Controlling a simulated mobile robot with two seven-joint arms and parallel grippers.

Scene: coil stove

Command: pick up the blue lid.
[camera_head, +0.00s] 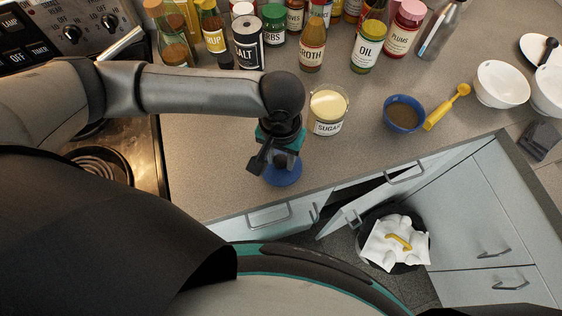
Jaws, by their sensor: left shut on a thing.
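The blue lid (283,176) is a small round disc near the front edge of the counter, below the sugar jar in the picture. My left arm reaches in from the left, and my left gripper (272,165) points down at the lid. It is shut on the lid, and its fingers and wrist cover the lid's upper part. I cannot tell whether the lid touches the counter or is just above it. My right gripper is not in view.
An open sugar jar (328,112) stands close to the right of my gripper. A blue bowl (403,114) of brown contents and a yellow scoop (447,107) lie further right. Bottles line the back. Below the counter edge, a cabinet door is ajar beside a bin (412,262).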

